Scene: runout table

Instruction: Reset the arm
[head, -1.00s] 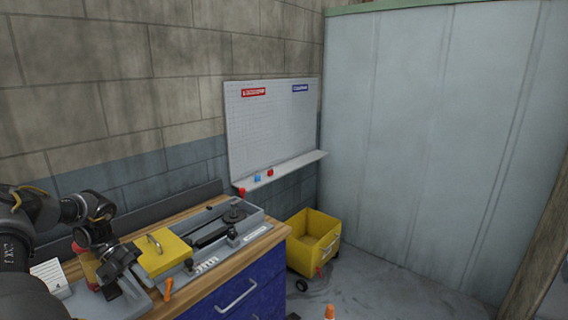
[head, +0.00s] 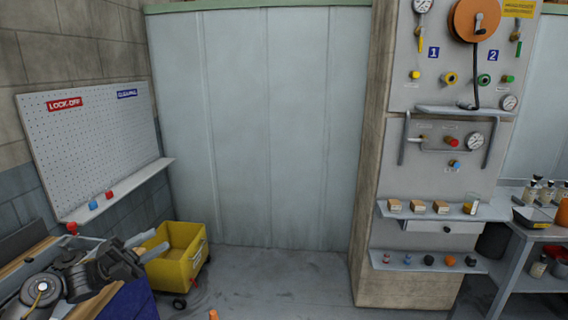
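My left arm reaches in from the lower left. My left gripper (head: 152,244) points right, with its two grey fingers apart and nothing seen between them. It is in front of the left side of a yellow wheeled cart (head: 188,262) in the picture and hides part of it. I cannot tell how far the gripper is from the cart. The bench (head: 92,304), with a wooden top and blue drawers, is mostly hidden behind my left arm. My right gripper is not in view.
A pegboard (head: 95,135) with a ledge hangs on the left wall. Grey panels (head: 260,125) stand behind open floor (head: 280,275). A gauge panel (head: 445,85) with shelves is at right. A side table (head: 540,232) holds bottles. An orange tip (head: 213,314) shows at the bottom.

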